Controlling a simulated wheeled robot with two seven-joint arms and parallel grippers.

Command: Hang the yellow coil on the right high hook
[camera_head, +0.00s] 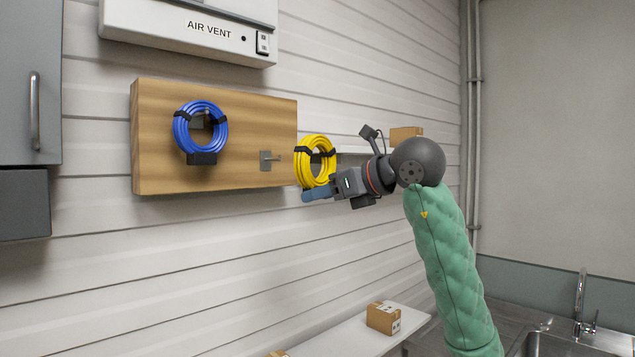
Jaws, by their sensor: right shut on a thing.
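The yellow coil (301,168) has black ties and is held upright at the right end of the wooden board (220,175). My right gripper (318,192) is shut on the lower part of the coil. A metal hook (269,160) is on the board's right part, just left of the coil, and is bare. The coil and the hook appear apart, though the depth between them is hard to tell. A blue coil (182,134) hangs on the left part of the board. My left gripper is not in view.
An air vent box (190,30) is on the wall above the board. A grey cabinet (25,90) is at the left. A small shelf with a box (405,134) is behind my right arm. A lower shelf (350,340) holds boxes, and a sink is at lower right.

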